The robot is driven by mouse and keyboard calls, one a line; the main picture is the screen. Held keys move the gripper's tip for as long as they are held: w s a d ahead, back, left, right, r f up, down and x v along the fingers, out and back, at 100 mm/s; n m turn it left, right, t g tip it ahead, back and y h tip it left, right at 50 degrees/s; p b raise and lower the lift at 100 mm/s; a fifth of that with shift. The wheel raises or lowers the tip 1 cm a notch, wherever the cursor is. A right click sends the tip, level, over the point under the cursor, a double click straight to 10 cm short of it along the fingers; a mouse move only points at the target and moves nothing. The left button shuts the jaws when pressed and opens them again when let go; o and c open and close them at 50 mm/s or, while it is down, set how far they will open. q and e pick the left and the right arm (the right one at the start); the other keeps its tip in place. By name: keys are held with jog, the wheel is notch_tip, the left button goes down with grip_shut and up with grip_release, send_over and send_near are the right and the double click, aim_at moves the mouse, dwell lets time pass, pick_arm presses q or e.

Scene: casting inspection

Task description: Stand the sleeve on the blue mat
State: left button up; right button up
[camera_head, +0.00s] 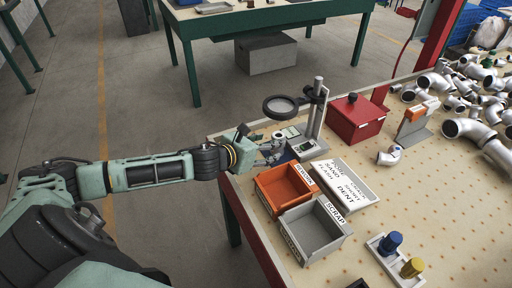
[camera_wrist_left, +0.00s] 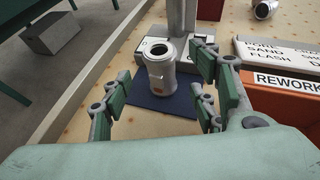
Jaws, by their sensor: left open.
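The sleeve (camera_wrist_left: 161,75) is a grey metal tube with an open top. In the left wrist view it stands upright on the blue mat (camera_wrist_left: 178,104), towards its far side. My left gripper (camera_wrist_left: 157,88) is open, with its green-padded fingers to either side of the sleeve and visible gaps between. In the head view my left gripper (camera_head: 272,151) is over the mat area beside the magnifier stand, and its fingers partly cover the sleeve and mat. My right gripper is not in view.
A magnifier stand (camera_head: 317,108) rises just behind the mat. An orange rework bin (camera_head: 268,196), a grey scrap bin (camera_head: 305,248) and a white label board (camera_head: 345,181) stand close by. A red box (camera_head: 355,119) and piled pipe fittings (camera_head: 462,128) lie farther right.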

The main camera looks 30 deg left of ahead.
pick_arm(q)
jog(key=shift+b+v, duration=0.35)
jog(key=shift+v, duration=2.55)
jog(key=shift+s, duration=0.1)
